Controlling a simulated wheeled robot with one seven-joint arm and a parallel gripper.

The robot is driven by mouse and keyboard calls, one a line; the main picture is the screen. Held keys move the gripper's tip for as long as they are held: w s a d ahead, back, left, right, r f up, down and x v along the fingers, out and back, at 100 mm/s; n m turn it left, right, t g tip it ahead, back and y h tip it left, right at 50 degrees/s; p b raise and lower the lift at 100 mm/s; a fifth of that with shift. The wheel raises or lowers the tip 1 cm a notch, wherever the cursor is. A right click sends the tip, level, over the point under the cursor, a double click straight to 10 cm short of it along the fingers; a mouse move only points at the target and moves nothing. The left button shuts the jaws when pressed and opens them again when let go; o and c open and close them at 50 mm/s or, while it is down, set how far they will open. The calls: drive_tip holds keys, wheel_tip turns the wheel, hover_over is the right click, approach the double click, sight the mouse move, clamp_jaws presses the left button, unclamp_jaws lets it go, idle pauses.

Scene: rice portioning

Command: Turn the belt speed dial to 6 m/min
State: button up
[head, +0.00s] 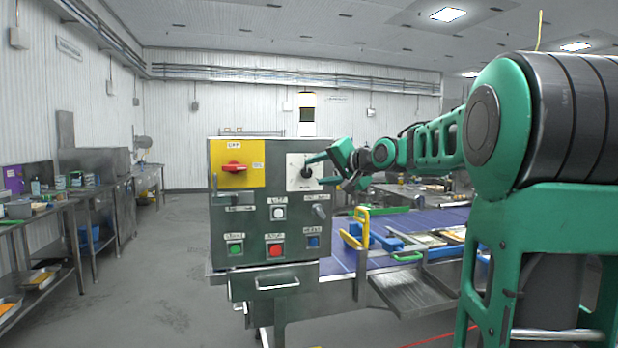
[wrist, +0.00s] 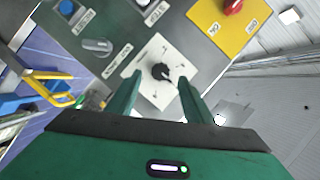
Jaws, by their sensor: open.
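The belt speed dial (wrist: 161,72) is a black knob on a white square plate (wrist: 150,92) with tick marks too small to read. In the head view the white plate (head: 294,181) sits at the upper right of the control panel, with the dial (head: 306,172) partly hidden by my gripper's finger. My gripper (head: 316,171) reaches in from the right. In the wrist view its two green fingers (wrist: 158,88) are spread apart, one on each side of the dial. They look apart from the knob; I cannot tell the exact depth.
A red rotary switch (head: 235,167) on a yellow plate is left of the dial. Green (head: 236,249), red (head: 275,250) and blue (head: 313,242) buttons are below, and a lever-like selector (head: 319,211) is just under it. The blue conveyor belt (head: 345,262) runs right.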

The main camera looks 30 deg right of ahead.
drive_tip(key=v, duration=0.6)
idle(0.4)
drive_tip(key=s+a+f+n+g+h, duration=0.15)
drive_tip(key=s+f+g, duration=0.4)
drive_tip(key=f, duration=0.85)
drive_tip(key=s+a+f+n+g, duration=0.1)
drive_tip(key=s+a+f+g, duration=0.1)
drive_tip(key=s+f, duration=0.5)
drive_tip(key=s+a+f+n+g, duration=0.1)
drive_tip(key=s+a+f+g, duration=0.2)
drive_tip(key=s, duration=1)
drive_tip(key=s+a+f+n+g, duration=0.1)
drive_tip(key=s+a+f+g, duration=0.2)
drive_tip(key=s+f, duration=0.7)
wheel_tip(320, 180, down, 3)
drive_tip(key=shift+s+r+g+y, duration=0.2)
drive_tip(key=shift+g+y, duration=0.25)
drive_tip(key=shift+g, duration=0.7)
drive_tip(key=shift+w, duration=0.1)
drive_tip(key=shift+w+f, duration=0.25)
drive_tip(key=shift+w, duration=0.35)
